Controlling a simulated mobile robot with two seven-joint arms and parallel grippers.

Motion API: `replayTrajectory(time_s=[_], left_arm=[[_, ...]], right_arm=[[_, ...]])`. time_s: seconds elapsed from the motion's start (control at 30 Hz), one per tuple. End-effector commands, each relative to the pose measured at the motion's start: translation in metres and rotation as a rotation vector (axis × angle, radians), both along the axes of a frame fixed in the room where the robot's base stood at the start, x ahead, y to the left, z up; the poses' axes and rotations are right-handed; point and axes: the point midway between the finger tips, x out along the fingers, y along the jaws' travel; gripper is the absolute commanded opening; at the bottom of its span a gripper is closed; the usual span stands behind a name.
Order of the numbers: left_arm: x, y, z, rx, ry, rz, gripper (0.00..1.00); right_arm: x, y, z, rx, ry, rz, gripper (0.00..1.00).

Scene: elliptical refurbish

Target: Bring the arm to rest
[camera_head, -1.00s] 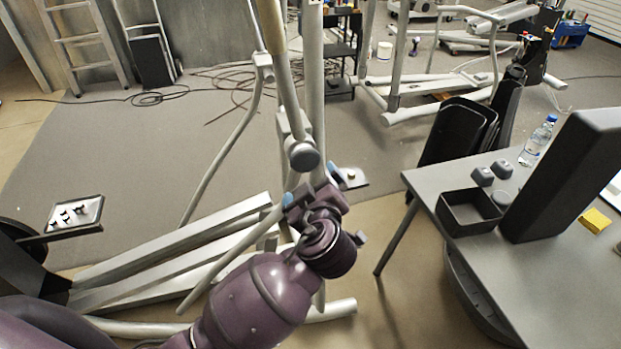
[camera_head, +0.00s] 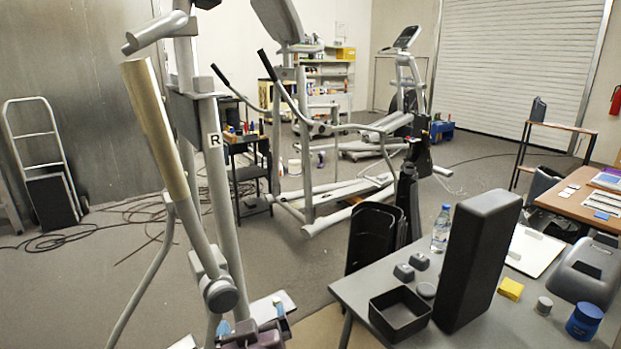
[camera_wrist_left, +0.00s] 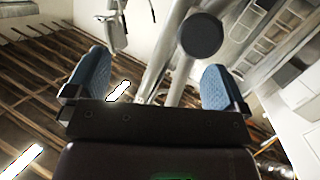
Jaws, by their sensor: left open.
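My left gripper (camera_wrist_left: 150,95) shows in the left wrist view with its two blue-padded fingers spread wide apart. Nothing is between the fingers. In the head view only part of the left gripper (camera_head: 252,330) shows at the bottom edge, below the lower joint of the elliptical machine (camera_head: 215,180). The round end cap (camera_wrist_left: 202,35) of a machine joint lies beyond the fingers in the wrist view. I cannot tell whether the gripper touches the machine. The rest of the left arm is out of the head view. My right gripper is not in view.
A grey table (camera_head: 460,325) at the right bears a black open box (camera_head: 400,313), a tall dark block (camera_head: 476,262), a water bottle (camera_head: 441,228) and a yellow sponge (camera_head: 510,289). Cables lie on the floor at the left.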

Motion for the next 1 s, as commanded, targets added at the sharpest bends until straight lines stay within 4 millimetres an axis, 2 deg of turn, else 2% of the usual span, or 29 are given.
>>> replayTrajectory(time_s=[0.1,0.23,0.37,0.47,0.67,0.8,0.9,1.0], left_arm=[[0.008,-0.009,-0.002,0.121,0.017,-0.142,1.00],[0.008,-0.008,-0.018,0.235,0.036,-0.277,1.00],[0.001,0.003,-0.043,0.321,0.045,-0.385,1.00],[-0.014,0.023,-0.070,0.366,0.053,-0.439,1.00],[-0.061,0.079,-0.128,0.375,0.091,-0.443,1.00],[-0.107,0.121,-0.169,0.311,0.171,-0.385,1.00],[-0.143,0.146,-0.197,0.276,0.253,-0.341,1.00],[-0.174,0.163,-0.216,0.271,0.320,-0.311,1.00]], right_arm=[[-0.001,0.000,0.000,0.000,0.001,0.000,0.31],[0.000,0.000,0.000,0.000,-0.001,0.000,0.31],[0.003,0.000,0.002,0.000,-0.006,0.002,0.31],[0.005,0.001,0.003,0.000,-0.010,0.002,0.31],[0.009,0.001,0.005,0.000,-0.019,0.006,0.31],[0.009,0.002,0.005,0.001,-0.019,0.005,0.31],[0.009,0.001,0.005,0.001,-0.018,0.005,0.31],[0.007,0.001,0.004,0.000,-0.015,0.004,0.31]])
